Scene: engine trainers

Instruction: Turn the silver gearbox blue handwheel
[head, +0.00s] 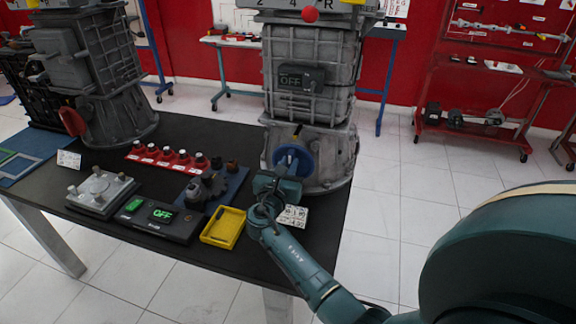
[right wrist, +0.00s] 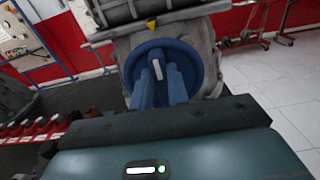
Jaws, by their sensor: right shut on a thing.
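The blue handwheel (head: 292,160) is on the lower front of the silver gearbox (head: 312,140), which stands upright at the right end of the black table. In the right wrist view the handwheel (right wrist: 205,66) faces the camera as a round blue dish with a pale grey mark near its middle. My right gripper (head: 285,168) reaches it from the front. In the right wrist view its two blue fingers (right wrist: 162,80) are close together over the wheel's middle, shut on it. The exact contact is partly hidden by the fingers. My left gripper is not in view.
A second grey gearbox (head: 100,80) stands at left.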

